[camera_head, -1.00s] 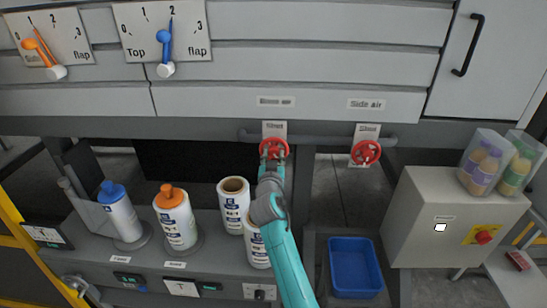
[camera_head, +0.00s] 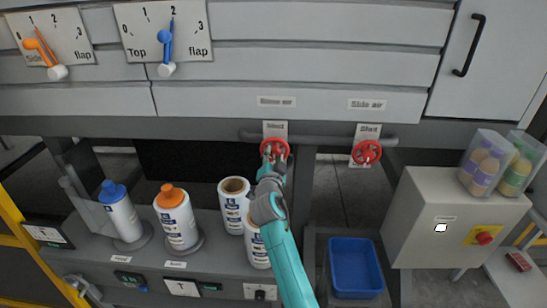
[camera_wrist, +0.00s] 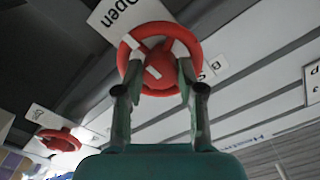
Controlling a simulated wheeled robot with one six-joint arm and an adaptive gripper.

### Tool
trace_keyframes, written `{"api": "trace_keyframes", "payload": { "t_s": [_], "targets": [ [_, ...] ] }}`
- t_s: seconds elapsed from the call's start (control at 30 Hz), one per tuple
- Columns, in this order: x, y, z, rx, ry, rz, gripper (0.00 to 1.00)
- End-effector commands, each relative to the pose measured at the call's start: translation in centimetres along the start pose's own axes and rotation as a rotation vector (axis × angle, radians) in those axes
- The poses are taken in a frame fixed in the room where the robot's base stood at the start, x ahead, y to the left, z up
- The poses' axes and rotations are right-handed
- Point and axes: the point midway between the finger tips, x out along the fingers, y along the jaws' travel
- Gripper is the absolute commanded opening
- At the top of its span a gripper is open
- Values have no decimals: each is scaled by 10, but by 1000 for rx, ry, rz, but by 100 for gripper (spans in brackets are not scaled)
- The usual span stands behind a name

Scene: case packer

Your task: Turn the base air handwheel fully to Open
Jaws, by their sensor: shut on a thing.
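The base air handwheel (camera_head: 281,146) is red and sits on the grey pipe under the "Base air" label (camera_head: 276,102). A small plate behind it reads "Shut" in the head view. In the wrist view the red handwheel (camera_wrist: 166,38) fills the space between my fingers, with a white mark across it and a plate reading "Open" (camera_wrist: 122,14) behind. My gripper (camera_head: 270,158) is shut on the handwheel, its two fingers reaching the lower rim on both sides of the hub. My gripper and arm hide part of the wheel's lower left in the head view.
A second red handwheel (camera_head: 366,153) under the "Side air" label (camera_head: 367,105) is to the right. A blue bin (camera_head: 355,266) and a grey control box (camera_head: 445,215) are at right.

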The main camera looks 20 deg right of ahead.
Motion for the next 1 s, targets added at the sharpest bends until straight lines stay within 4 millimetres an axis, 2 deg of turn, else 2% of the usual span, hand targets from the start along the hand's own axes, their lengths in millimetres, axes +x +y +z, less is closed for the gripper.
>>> {"api": "trace_keyframes", "payload": {
  "t_s": [0.47,0.5,0.57,0.87,1.0],
  "targets": [
    [0,2,3,12,-5,4,4],
    [0,2,3,11,-4,4,48],
    [0,2,2,11,-4,4,63],
    [-1,1,1,11,-2,1,64],
    [-9,0,1,12,-2,0,64]
  ]
}}
